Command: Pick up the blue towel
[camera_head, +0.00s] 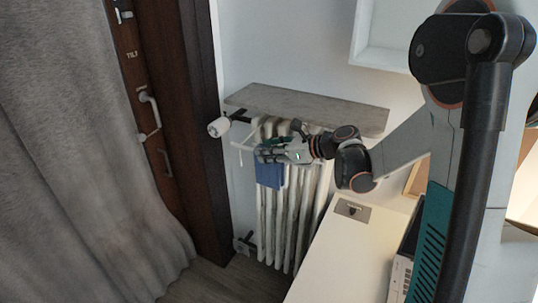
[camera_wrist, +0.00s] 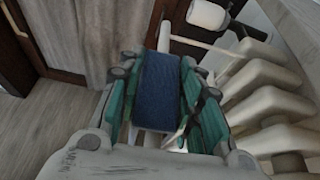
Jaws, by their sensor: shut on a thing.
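The blue towel (camera_head: 270,173) hangs in front of the white radiator, beneath my gripper in the head view. In the wrist view the blue towel (camera_wrist: 160,92) lies between the two teal fingers. My gripper (camera_head: 264,153) is shut on it, and it also shows in the wrist view (camera_wrist: 160,80). A thin white bar runs beside the towel. I cannot tell whether the towel touches it.
The white radiator (camera_head: 265,222) stands against the wall under a grey shelf board (camera_head: 310,106). A white valve knob (camera_head: 218,127) sticks out at its left. A white desk (camera_head: 345,258) is at the front right. A grey curtain (camera_head: 80,150) hangs at the left.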

